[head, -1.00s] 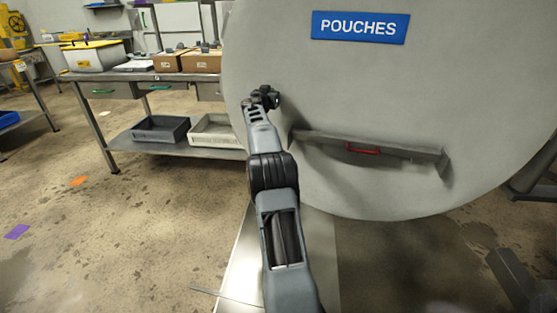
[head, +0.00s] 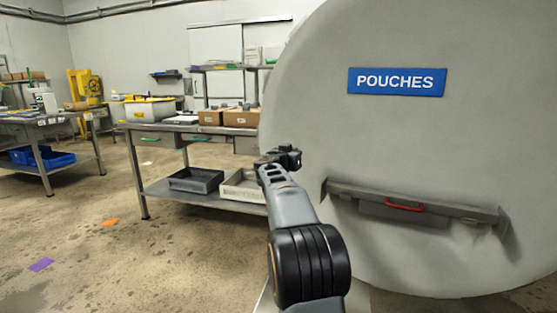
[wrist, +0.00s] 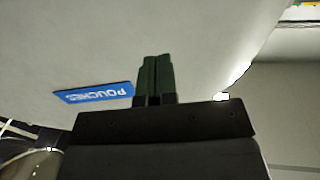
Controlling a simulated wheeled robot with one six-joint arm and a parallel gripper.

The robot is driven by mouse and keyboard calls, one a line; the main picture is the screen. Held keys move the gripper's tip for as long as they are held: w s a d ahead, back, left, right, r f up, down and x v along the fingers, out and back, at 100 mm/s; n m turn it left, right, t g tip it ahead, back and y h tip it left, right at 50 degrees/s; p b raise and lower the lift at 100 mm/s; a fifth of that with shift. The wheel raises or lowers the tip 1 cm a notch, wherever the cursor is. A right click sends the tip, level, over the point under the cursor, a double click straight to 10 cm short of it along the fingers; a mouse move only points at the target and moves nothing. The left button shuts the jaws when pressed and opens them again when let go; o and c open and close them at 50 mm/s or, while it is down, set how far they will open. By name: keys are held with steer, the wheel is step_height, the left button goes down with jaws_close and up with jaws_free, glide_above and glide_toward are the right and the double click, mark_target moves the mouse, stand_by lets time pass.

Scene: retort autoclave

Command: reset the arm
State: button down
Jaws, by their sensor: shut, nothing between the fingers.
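My gripper (wrist: 155,80) is shut and empty in the wrist view, its two dark green fingers together. Behind the fingers is the pale grey round door (wrist: 60,40), with the blue POUCHES sign (wrist: 93,93) upside down at the left. In the head view my arm reaches up from the bottom middle to the wrist, in front of the door's left edge. The gripper's fingers are hard to make out there. The large grey door (head: 420,140) fills the right side, with the blue POUCHES sign (head: 397,82) and a ledge with a red handle (head: 405,205).
A steel workbench (head: 150,128) stands left of the door, bearing a yellow-lidded box (head: 149,109) and cardboard boxes (head: 241,118). A dark crate (head: 195,180) and a pale crate (head: 243,187) sit on its lower shelf.

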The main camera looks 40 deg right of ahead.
steer(key=shift+s+a, duration=0.1)
steer(key=shift+a, duration=0.15)
steer(key=s+a+r+n+g+y+p, duration=0.1)
steer(key=s+a+r+n+y+p, duration=0.2)
steer(key=a+p, duration=0.5)
steer(key=s+a+r+n+g+y+p, duration=0.1)
steer(key=s+a+r+y+p, duration=0.2)
steer(key=s+a+r+p, duration=0.5)
steer(key=s+a+n+g+y+p, duration=0.2)
steer(key=s+a+n+y+p, duration=0.6)
steer(key=s+a+p, duration=0.8)
steer(key=a+r+y+p, duration=0.1)
steer(key=a+y+p, duration=0.1)
steer(key=a+p, duration=0.2)
steer(key=shift+s+a+n+g+p, duration=0.15)
steer(key=shift+n+g+p, duration=0.2)
steer(key=shift+p, duration=0.35)
